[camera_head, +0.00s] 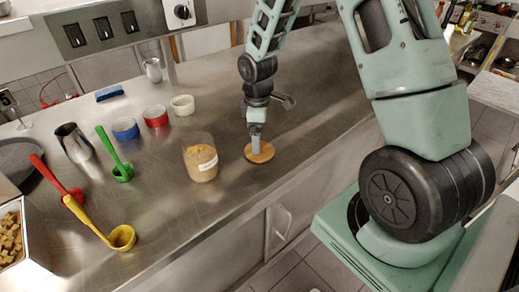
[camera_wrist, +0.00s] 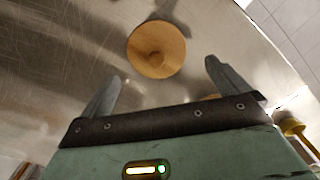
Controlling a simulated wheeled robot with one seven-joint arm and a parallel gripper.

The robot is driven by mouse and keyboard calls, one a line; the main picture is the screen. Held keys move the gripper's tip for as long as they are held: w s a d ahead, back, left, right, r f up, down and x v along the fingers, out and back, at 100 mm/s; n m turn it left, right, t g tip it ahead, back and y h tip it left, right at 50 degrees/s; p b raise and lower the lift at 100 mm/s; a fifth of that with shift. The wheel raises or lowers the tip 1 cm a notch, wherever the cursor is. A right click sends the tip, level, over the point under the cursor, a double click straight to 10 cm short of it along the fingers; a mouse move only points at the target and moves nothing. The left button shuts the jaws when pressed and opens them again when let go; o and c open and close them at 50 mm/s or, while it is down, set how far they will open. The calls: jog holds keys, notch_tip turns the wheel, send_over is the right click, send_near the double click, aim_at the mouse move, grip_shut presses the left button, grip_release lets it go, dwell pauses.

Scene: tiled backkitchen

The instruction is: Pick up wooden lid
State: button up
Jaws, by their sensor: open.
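The wooden lid (camera_head: 262,155) is a round, light-brown disc lying flat on the steel counter. In the wrist view the wooden lid (camera_wrist: 157,50) shows a small round knob at its middle. My gripper (camera_head: 255,143) points down at the lid from above in the head view and hides part of it. In the wrist view my gripper (camera_wrist: 162,88) has its two fingers spread wide, with the lid ahead of them and nothing between them. I cannot tell how far the fingertips are above the lid.
The counter's front edge is close to the lid.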

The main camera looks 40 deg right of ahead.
aim_at(267, 153)
jog(key=shift+w+d+f+p, duration=0.15)
jog(key=shift+f+p, duration=0.35)
jog(key=shift+f, duration=1)
jog(key=shift+w+a+f+p, duration=0.1)
jog(key=shift+f+p, duration=0.4)
jog(key=shift+f, duration=1)
jog(key=shift+c, duration=0.3)
jog(key=c, duration=0.8)
